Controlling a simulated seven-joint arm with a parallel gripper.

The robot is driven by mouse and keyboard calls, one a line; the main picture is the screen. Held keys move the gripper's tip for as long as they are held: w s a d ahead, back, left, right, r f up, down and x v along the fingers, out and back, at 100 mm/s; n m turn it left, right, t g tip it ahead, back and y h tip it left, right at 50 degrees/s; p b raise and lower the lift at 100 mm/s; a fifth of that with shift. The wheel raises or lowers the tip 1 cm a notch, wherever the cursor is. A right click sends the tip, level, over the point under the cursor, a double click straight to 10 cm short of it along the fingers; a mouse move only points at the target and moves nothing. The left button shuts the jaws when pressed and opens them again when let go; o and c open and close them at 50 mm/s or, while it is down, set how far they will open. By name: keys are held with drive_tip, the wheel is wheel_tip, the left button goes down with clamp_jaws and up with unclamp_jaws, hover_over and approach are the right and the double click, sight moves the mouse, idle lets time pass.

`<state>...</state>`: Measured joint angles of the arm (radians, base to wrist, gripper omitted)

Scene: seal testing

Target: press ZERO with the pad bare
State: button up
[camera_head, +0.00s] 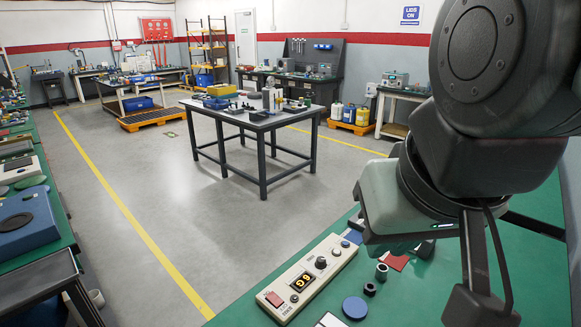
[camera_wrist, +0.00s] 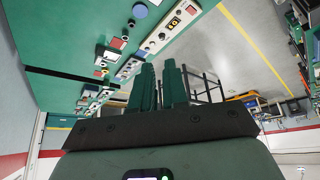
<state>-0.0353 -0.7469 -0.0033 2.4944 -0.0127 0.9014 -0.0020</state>
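A long beige instrument (camera_head: 308,278) with a red switch, a lit display (camera_head: 301,283) and a black knob (camera_head: 321,262) sits on the green bench; it also shows in the wrist view (camera_wrist: 170,28). The display digits are small and hard to read. I cannot pick out a ZERO label or say which part is the pad. My gripper is high at the right in the head view, its fingers hidden there. In the wrist view its two green fingers (camera_wrist: 158,86) stand close together with a narrow gap, nothing visible between them, apart from the instrument.
A blue disc (camera_head: 355,307), black rings (camera_head: 370,289) and a grey-topped ring (camera_head: 381,272) stand on the bench right of the instrument. A red-and-white item (camera_head: 396,262) lies farther back. A white card (camera_head: 331,320) is at the front edge. Bare green bench (camera_head: 425,290) lies to the right.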

clamp_jaws()
idle(1.3)
drive_tip(key=w+d+f+n+t+h, duration=0.1)
drive_tip(key=w+d+f+n+t, duration=0.2)
drive_tip(key=w, duration=1.1)
drive_tip(key=w+d+n+h, duration=0.15)
drive_tip(key=w+d, duration=0.35)
drive_tip(key=w, duration=1)
drive_tip(key=w+f+n+y, duration=0.3)
drive_tip(key=w+f, duration=0.3)
drive_tip(key=f, duration=0.7)
drive_tip(key=w+a+f+n+y, duration=0.1)
drive_tip(key=w+f+n+y, duration=0.2)
drive_tip(key=f, duration=1.1)
drive_tip(key=w+n, duration=0.3)
drive_tip(key=w, duration=0.1)
drive_tip(key=shift+a+f+y, duration=0.25)
drive_tip(key=shift+f+y, duration=0.05)
drive_tip(key=shift+y, duration=0.05)
